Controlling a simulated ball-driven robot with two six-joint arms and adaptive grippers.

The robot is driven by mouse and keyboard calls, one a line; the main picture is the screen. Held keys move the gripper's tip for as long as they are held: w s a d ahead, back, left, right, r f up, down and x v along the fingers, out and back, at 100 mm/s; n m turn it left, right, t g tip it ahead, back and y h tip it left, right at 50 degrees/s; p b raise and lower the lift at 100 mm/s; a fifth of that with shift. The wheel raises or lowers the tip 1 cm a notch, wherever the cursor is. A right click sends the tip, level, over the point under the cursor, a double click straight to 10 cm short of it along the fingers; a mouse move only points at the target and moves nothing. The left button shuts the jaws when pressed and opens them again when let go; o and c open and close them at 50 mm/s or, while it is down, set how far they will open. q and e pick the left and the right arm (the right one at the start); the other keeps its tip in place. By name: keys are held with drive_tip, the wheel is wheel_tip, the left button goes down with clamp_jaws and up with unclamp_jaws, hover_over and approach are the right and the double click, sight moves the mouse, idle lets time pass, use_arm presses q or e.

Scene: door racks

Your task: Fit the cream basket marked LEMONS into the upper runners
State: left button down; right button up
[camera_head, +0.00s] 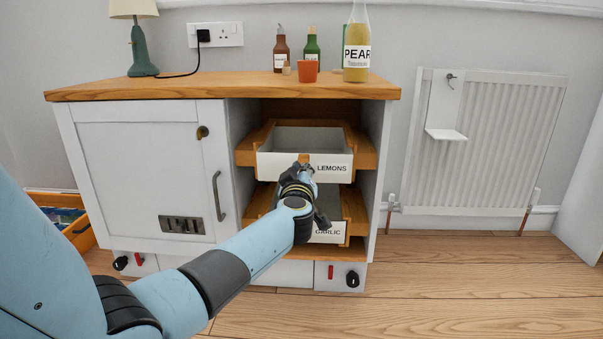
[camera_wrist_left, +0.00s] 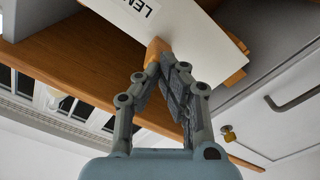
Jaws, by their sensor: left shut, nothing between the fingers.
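The cream basket marked LEMONS (camera_head: 275,165) sits level between the wooden upper runners (camera_head: 366,155) in the cabinet's open bay. Its front is at about the runners' front ends. An orange-brown knob shows on its front. My left gripper (camera_head: 304,168) is in front of it, fingertips shut and empty at the knob; I cannot tell whether they touch it. In the left wrist view, the fingertips (camera_wrist_left: 166,62) meet close to the knob (camera_wrist_left: 156,48), and part of the basket (camera_wrist_left: 195,28) shows behind. My right gripper is not in view.
Below is a basket marked GARLIC (camera_head: 330,233), partly hidden by my left arm. The cabinet (camera_head: 140,150) has a closed door at left. Bottles and an orange cup (camera_head: 307,71) stand on the wooden top. A radiator (camera_head: 505,140) is at right, with clear floor before it.

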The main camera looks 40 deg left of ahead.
use_arm(q)
drive_tip(key=shift+x, duration=1.75)
drive_tip(key=shift+s, duration=0.1)
drive_tip(key=p+v, duration=0.1)
drive_tip(key=v, duration=1.3)
drive_tip(key=shift+s+d+p, duration=0.25)
drive_tip(key=shift+d+p, duration=0.05)
